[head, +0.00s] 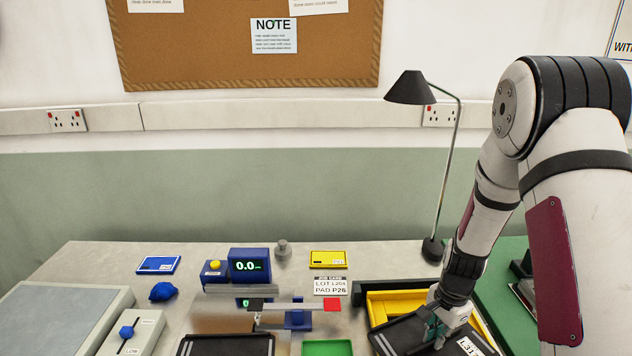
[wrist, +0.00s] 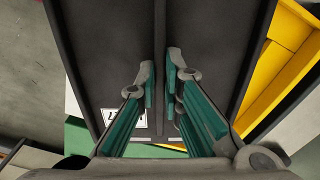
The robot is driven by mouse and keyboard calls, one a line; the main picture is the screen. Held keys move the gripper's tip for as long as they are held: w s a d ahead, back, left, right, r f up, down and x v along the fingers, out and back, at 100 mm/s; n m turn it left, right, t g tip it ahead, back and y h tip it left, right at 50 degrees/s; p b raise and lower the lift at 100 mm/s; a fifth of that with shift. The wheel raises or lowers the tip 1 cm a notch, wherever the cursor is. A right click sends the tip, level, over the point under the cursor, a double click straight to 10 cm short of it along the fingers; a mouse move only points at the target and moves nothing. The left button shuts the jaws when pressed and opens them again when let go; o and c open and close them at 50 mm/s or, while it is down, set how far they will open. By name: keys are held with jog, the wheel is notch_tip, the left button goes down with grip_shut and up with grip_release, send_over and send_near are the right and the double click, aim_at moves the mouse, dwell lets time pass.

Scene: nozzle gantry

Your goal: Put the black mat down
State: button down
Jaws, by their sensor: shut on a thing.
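The black mat (head: 401,336) is a dark flat panel with raised edges and a white label, at the lower right of the head view. My gripper (head: 437,328) is on it from above. In the wrist view the mat (wrist: 105,45) fills most of the picture, and my gripper (wrist: 160,88) is closed on a thin upright ridge along its middle. The mat looks tilted in the head view and overlaps the front of a black-rimmed tray with a yellow inside (head: 385,302). The mat's near edge is cut off, and whether its underside touches anything is hidden.
Another black panel (head: 226,346) lies at the bottom, beside a green tray (head: 327,348). The gantry with a red end block (head: 332,305) and a blue display (head: 250,266) stand mid-bench. A lamp (head: 432,250) rises behind the yellow tray. A green surface (head: 497,262) lies right.

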aim_at(407, 314)
jog(key=w+a+n, duration=0.1)
jog(key=w, duration=0.2)
jog(key=w+a+n+b, duration=0.1)
jog(key=w+n, duration=0.1)
jog(key=w+a+n+b, duration=0.1)
jog(key=w+a+n, duration=0.1)
jog(key=w, duration=0.1)
jog(key=shift+w, duration=0.35)
jog(key=w+a+r+n+b, duration=0.2)
jog(key=w+a+n+b, duration=0.1)
jog(key=w+a+n, duration=0.3)
jog(key=shift+w+r+n, duration=0.25)
jog(key=shift+w+n, duration=1.05)
jog(key=shift+n, duration=0.1)
jog(key=shift+d, duration=0.1)
